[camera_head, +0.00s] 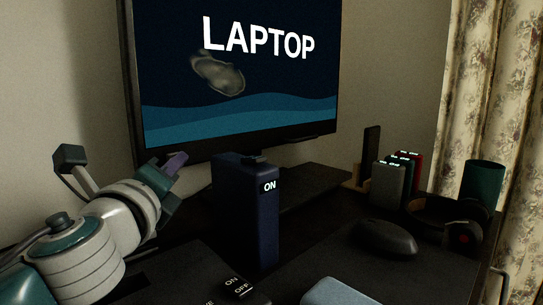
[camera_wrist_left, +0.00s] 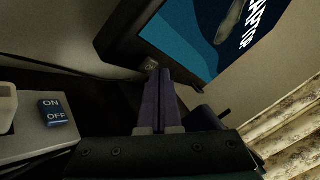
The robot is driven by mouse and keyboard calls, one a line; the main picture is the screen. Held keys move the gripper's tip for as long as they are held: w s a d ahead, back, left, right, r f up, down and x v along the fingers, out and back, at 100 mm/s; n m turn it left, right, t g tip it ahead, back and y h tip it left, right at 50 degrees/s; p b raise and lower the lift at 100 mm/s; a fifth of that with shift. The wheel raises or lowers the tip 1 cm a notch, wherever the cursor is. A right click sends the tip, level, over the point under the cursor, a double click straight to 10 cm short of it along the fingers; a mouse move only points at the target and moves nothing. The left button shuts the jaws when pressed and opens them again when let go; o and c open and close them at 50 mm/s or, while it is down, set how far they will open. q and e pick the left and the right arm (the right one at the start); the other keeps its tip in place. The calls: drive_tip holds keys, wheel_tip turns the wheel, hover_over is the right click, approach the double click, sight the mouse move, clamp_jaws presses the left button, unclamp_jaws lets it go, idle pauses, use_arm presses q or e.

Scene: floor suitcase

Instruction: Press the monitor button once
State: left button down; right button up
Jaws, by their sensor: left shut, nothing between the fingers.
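The monitor (camera_head: 165,70) stands against the back wall, its screen lit with the word LAPTOP. Its lower left corner also shows in the left wrist view (camera_wrist_left: 183,57). A small dark fitting (camera_wrist_left: 150,65), perhaps the monitor button, sits at the monitor's lower edge, just ahead of my fingertips. My left gripper (camera_head: 178,161) is near the monitor's lower left corner. Its purple fingers are together and empty in the left wrist view (camera_wrist_left: 158,78). I cannot tell whether the tips touch the fitting. My right gripper is not in view.
A dark blue box (camera_head: 246,218) marked ON stands right of my left gripper. An ON/OFF switch (camera_head: 239,287) is at the front. A mouse (camera_head: 386,238), headphones (camera_head: 447,220), a green cup (camera_head: 482,182) and several small upright boxes (camera_head: 390,185) stand right. Curtains hang at far right.

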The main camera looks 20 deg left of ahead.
use_arm(q)
drive_tip(key=shift+w+a, duration=0.1)
drive_tip(key=shift+a, duration=0.2)
drive_tip(key=shift+d, duration=0.15)
idle(0.5)
drive_tip(key=shift+s+d, duration=0.35)
drive_tip(key=shift+d, duration=0.3)
drive_tip(key=shift+s+d, duration=0.3)
drive_tip(key=shift+d, duration=0.5)
drive_tip(key=shift+s+d, duration=0.35)
drive_tip(key=shift+d, duration=0.4)
drive_tip(key=shift+s+d, duration=0.3)
drive_tip(key=shift+d, duration=0.5)
drive_tip(key=shift+r+p, duration=0.1)
drive_tip(key=shift+p, duration=0.2)
